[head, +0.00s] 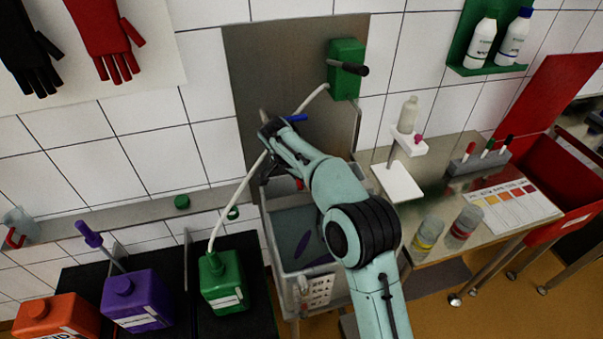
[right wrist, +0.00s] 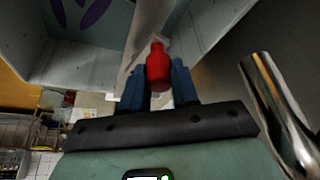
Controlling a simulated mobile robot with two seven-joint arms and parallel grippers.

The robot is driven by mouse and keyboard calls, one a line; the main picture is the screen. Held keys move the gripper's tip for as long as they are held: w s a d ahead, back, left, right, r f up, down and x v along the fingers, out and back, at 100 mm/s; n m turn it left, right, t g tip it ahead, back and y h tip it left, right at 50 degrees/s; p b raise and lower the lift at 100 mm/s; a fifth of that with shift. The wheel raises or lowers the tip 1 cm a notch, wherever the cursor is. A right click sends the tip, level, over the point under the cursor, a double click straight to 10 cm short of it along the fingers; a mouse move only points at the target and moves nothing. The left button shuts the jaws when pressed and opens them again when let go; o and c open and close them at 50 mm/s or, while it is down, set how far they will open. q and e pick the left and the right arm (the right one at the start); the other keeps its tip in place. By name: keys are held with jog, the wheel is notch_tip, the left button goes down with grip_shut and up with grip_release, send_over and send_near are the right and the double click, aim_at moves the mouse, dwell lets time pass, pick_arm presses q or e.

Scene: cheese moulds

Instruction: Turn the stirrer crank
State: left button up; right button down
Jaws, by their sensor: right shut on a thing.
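My right gripper (right wrist: 157,82) is shut on a small red knob (right wrist: 158,68) with a narrower neck, which shows between its blue fingers in the right wrist view. In the head view my right arm reaches up from below, and its gripper (head: 270,165) is at the wall above the grey basin (head: 285,222). The wrist and fingers hide most of what they hold there. I cannot tell how the red knob joins a crank or a stirrer. A green wall box (head: 344,82) with a black handle (head: 354,69) is up to the right, apart from the gripper. My left gripper is not in view.
A white hose (head: 232,195) runs close beside the gripper to a green canister (head: 222,283). A chrome cylinder (right wrist: 275,110) is right of the gripper in the wrist view. A steel side table (head: 455,215) with jars stands at right. Purple shapes (head: 303,244) show in the basin.

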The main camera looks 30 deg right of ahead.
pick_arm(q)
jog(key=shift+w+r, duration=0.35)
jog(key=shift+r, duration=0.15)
pick_arm(e)
jog(key=shift+w+d+r+m, duration=0.1)
jog(key=shift+w+m, duration=0.15)
jog(key=shift+m, duration=0.15)
jog(key=c, duration=0.8)
grip_release()
jog(key=shift+c, duration=0.2)
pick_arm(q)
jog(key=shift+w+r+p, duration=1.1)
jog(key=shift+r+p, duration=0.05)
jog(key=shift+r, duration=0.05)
pick_arm(e)
jog(key=v, duration=1.3)
jog(key=shift+r, duration=0.15)
